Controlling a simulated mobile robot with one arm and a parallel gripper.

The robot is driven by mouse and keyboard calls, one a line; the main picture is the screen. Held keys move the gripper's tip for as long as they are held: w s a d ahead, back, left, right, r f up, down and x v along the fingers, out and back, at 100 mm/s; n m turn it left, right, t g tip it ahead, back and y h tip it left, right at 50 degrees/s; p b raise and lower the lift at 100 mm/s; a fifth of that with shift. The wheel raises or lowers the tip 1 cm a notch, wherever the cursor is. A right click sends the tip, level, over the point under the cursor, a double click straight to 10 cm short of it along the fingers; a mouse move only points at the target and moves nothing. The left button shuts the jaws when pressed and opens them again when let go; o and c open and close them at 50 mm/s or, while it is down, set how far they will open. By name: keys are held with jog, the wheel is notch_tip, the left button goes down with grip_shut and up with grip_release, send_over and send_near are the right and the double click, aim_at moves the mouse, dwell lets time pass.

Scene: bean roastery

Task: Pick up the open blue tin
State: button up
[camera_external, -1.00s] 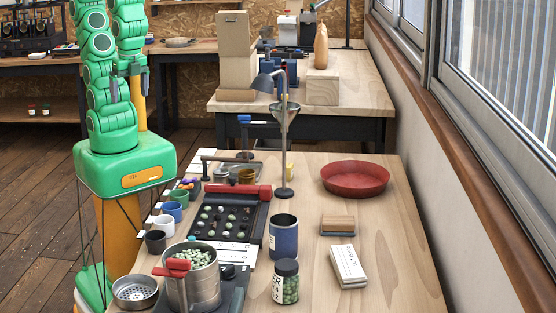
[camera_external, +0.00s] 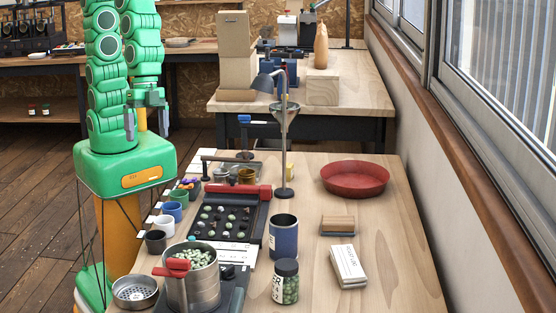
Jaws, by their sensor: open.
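The open blue tin (camera_external: 284,239) stands upright on the wooden table, right of the black sorting tray and behind the glass jar. Its top is open and a pale label shows on its left side. My gripper (camera_external: 150,124) hangs from my green arm at the upper left, above my green base and left of the table. Its two grey fingers point down and are apart, with nothing between them. It is well away from the tin.
A jar of green beans (camera_external: 286,283) stands just in front of the tin. A metal pot of beans (camera_external: 192,284) is at front left. A lamp stand (camera_external: 285,170) rises behind the tin. A wooden block (camera_external: 338,224), white packet (camera_external: 348,266) and red bowl (camera_external: 355,179) lie to the right.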

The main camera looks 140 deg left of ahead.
jog(key=w+f+n+t, duration=0.1)
jog(key=w+f+t, duration=0.3)
jog(key=w, duration=0.8)
jog(key=n+t+y, duration=0.5)
jog(key=y, duration=0.4)
send_near(296, 233)
jog(key=shift+s+a+f, duration=0.2)
jog(key=shift+s+a, duration=0.1)
jog(key=shift+s, duration=0.1)
jog(key=shift+x, duration=4)
jog(key=shift+c, duration=0.2)
